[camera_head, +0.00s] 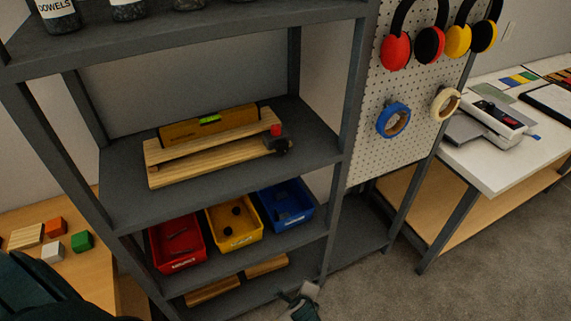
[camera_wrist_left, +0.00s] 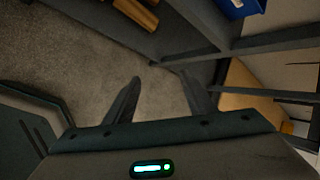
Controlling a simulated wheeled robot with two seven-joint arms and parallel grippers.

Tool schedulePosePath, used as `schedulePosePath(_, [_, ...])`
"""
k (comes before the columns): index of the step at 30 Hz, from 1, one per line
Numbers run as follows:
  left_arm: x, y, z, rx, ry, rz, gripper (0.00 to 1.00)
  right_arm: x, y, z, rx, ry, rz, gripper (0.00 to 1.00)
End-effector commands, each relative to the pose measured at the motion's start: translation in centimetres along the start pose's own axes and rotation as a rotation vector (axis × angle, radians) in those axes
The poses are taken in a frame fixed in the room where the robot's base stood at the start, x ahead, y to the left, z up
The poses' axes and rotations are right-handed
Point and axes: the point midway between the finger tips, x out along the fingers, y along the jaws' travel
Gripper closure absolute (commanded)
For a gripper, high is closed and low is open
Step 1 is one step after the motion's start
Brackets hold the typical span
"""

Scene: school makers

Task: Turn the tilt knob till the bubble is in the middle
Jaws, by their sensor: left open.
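A yellow-brown spirit level (camera_head: 180,131) with a green vial (camera_head: 210,119) rests on a hinged-looking wooden tilt stand (camera_head: 205,163) on the middle shelf. The bubble is too small to make out. My left gripper (camera_wrist_left: 160,80) is open and empty in the left wrist view, above carpet and pointing toward the shelf's foot. It appears at the bottom edge of the head view, low and well away from the knob. My right gripper is not seen.
The grey shelf's upright (camera_head: 345,110) stands right of the knob, with another board above. Red (camera_head: 180,257), yellow (camera_head: 236,240) and blue (camera_head: 287,208) bins stand below. A pegboard (camera_head: 375,160) adjoins at right. Carpet (camera_head: 400,295) in front is clear.

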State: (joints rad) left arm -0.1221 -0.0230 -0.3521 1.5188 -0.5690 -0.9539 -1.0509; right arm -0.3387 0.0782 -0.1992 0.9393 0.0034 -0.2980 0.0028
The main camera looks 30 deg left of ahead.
Motion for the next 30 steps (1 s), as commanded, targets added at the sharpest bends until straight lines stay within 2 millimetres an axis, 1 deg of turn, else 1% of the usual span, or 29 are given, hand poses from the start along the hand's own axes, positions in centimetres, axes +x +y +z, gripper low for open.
schedulePosePath(1, [-3.4,-5.0,1.1,0.112,-0.049,-0.032,0.50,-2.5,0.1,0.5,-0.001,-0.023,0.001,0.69])
schedulePosePath(2, [-4.7,-7.1,1.7,0.183,-0.084,-0.043,0.50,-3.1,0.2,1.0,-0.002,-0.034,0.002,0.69])
schedulePosePath(3, [-6.5,-9.9,2.6,0.275,-0.133,-0.054,0.50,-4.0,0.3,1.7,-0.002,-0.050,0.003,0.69])
schedulePosePath(5, [-9.5,-14.0,3.9,0.404,-0.210,-0.064,0.50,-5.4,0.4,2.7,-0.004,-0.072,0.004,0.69])
schedulePosePath(6, [-11.7,-16.6,4.9,0.483,-0.264,-0.066,0.50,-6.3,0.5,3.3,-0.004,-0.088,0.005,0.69])
schedulePosePath(8, [-14.9,-20.3,6.3,0.592,-0.345,-0.059,0.50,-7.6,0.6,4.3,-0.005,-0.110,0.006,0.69])
schedulePosePath(9, [-17.1,-22.5,7.3,0.656,-0.397,-0.048,0.50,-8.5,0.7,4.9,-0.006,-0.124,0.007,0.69])
schedulePosePath(11, [-20.2,-25.4,8.6,0.740,-0.470,-0.026,0.50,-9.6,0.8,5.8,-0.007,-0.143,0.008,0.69])
schedulePosePath(12, [-22.1,-27.0,9.4,0.785,-0.512,-0.009,0.50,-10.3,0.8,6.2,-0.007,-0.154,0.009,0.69])
schedulePosePath(15, [-26.2,-29.9,11.1,0.871,-0.597,0.039,0.50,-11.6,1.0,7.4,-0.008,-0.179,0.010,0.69])
schedulePosePath(18, [-28.8,-31.6,12.2,0.923,-0.649,0.078,0.50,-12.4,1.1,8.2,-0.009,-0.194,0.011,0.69])
schedulePosePath(19, [-29.3,-31.9,12.4,0.932,-0.660,0.087,0.50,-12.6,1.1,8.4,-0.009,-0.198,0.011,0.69])
schedulePosePath(21, [-30.1,-32.3,12.7,0.949,-0.675,0.102,0.50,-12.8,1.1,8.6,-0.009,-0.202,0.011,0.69])
schedulePosePath(23, [-30.4,-32.4,12.8,0.956,-0.682,0.109,0.50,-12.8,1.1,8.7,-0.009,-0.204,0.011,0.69])
schedulePosePath(30, [-30.3,-32.4,12.8,0.958,-0.683,0.111,0.50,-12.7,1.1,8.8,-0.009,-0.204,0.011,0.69])
